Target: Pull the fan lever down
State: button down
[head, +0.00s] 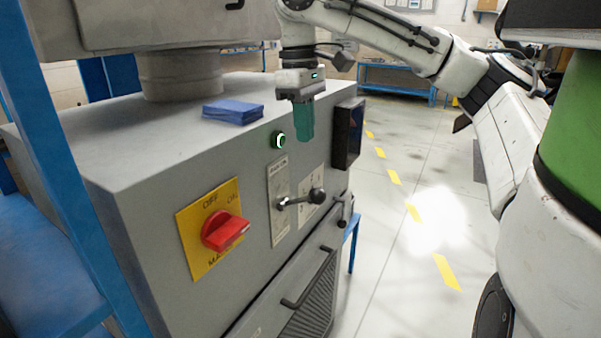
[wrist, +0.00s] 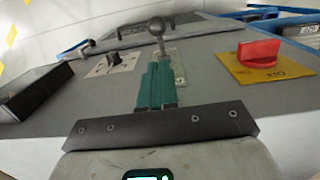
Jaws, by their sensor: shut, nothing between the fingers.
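The fan lever (head: 296,200) is a thin metal arm with a dark ball knob at its end. It sticks out roughly level from a narrow upright plate (head: 279,222) on the grey cabinet's front. In the wrist view the ball knob (wrist: 156,25) shows just beyond the fingertips. My gripper (head: 303,138) has teal fingers pointing down, in front of the panel and above the knob. The fingers are shut with nothing between them; they also show in the wrist view (wrist: 158,70). In the head view a gap separates fingertips and knob.
A red rotary switch (head: 222,232) on a yellow plate is left of the lever. A green-lit button (head: 279,141) sits beside my fingers. A dark box (head: 347,134) juts out at the right. A drawer handle (head: 310,280) is below. Blue cloths (head: 233,111) lie on top.

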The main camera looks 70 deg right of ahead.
jog(key=shift+f, duration=0.15)
jog(key=p, duration=0.1)
send_over(302, 201)
jog(key=s, duration=0.1)
notch_tip(302, 201, down, 10)
jog(key=shift+s+r, duration=0.1)
jog(key=shift+d, duration=0.1)
dwell(0.4)
